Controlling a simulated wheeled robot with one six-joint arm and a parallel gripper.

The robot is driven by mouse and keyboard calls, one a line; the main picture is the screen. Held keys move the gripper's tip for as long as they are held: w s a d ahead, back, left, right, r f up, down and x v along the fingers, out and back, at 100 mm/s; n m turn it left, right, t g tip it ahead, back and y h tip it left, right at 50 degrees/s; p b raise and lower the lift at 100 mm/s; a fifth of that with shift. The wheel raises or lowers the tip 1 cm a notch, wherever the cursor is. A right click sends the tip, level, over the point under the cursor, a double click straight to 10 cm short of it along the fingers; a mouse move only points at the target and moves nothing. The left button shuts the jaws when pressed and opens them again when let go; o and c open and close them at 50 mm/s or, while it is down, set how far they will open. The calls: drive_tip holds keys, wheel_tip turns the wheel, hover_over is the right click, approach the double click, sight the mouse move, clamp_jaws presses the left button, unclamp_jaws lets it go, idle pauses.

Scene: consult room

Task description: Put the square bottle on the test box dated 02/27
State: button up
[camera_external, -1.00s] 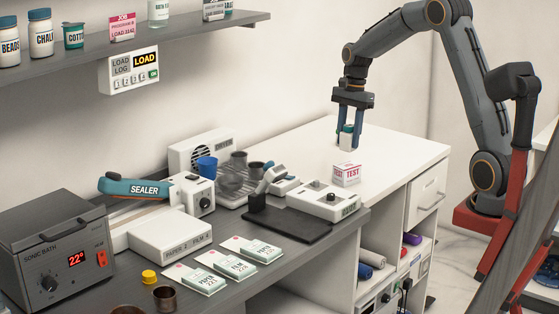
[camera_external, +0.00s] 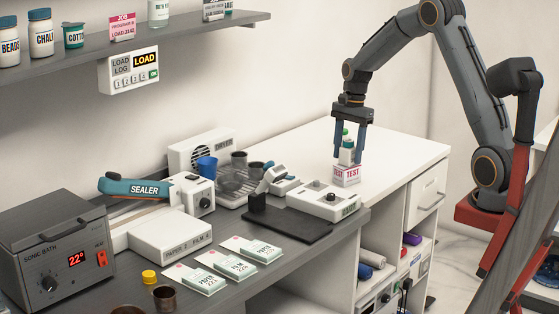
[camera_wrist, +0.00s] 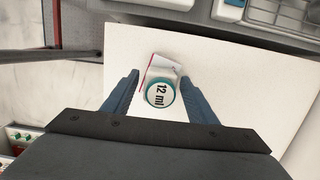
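The square bottle (camera_external: 347,155), white with a green top, stands upright on the test box (camera_external: 347,176) on the white counter. In the wrist view the bottle's round cap (camera_wrist: 160,92) reads "12 ml", and the white-and-red box (camera_wrist: 155,64) shows partly beneath it. My gripper (camera_external: 350,152) is open around the bottle, pointing down. In the wrist view gaps show between both fingers and the cap. The box says TEST; its date is too small to read.
The white counter (camera_external: 400,150) is clear around the box. A white device (camera_external: 323,200) stands to the box's left, near a dark mat (camera_external: 285,222). A dryer (camera_external: 200,150), cups and a sealer (camera_external: 150,188) are farther left.

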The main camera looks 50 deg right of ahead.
drive_tip(key=shift+r, duration=0.1)
drive_tip(key=r+b, duration=0.1)
drive_tip(key=r, duration=0.3)
drive_tip(key=d+r+b, duration=0.1)
drive_tip(key=r, duration=0.3)
drive_tip(key=r+b, duration=0.1)
drive_tip(key=r, duration=0.3)
drive_tip(key=shift+d, duration=0.4)
